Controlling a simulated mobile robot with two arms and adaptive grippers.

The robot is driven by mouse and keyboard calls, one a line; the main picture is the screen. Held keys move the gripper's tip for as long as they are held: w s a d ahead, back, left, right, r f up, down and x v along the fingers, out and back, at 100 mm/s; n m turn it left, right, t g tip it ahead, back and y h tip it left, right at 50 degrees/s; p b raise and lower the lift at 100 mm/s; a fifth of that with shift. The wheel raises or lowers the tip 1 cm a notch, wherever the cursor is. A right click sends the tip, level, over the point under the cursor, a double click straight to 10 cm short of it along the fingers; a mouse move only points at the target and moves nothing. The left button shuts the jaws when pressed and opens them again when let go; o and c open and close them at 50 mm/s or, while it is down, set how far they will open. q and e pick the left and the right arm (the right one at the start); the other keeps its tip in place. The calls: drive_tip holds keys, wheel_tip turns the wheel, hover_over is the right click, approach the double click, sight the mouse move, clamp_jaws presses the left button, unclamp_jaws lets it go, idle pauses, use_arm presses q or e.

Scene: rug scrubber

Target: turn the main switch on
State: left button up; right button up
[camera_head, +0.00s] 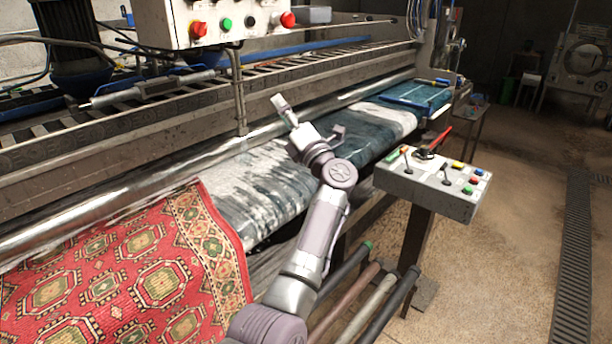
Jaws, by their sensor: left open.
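My left gripper (309,116) is open and empty, its two fingers spread wide above the wet carpet bed. Its arm rises from the bottom of the picture. The grey control console (428,184) stands to the right of the gripper, clearly apart from it. A red-handled switch (438,139) sits on the console's top, towards its far side. An upper control box (210,25) hangs at the top with a large red knob (288,19) on its right end. No readable label shows which of these is the main switch. My right gripper is not in view.
Black levers and coloured buttons (467,190) share the console's top. A red patterned rug (130,275) lies at the lower left, beside the long metal roller (100,210). Several pipes (365,310) stick out below the console. Open floor (520,260) lies to the right.

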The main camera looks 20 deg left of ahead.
use_arm(q)
drive_tip(key=w+d+f+m+t+h, duration=0.1)
drive_tip(key=d+f+m+t+h, duration=0.1)
drive_tip(key=f+m, duration=0.4)
drive_tip(key=w+d+f+m+t+h, duration=0.1)
drive_tip(key=d+f+m+t+h, duration=0.1)
drive_tip(key=f+m+h, duration=0.4)
drive_tip(key=shift+d+f+m+t+p, duration=0.3)
drive_tip(key=shift+f+m+t+p, duration=0.45)
drive_tip(key=shift+f, duration=1.95)
drive_tip(key=shift+s+b, duration=0.1)
drive_tip(key=shift+b, duration=0.2)
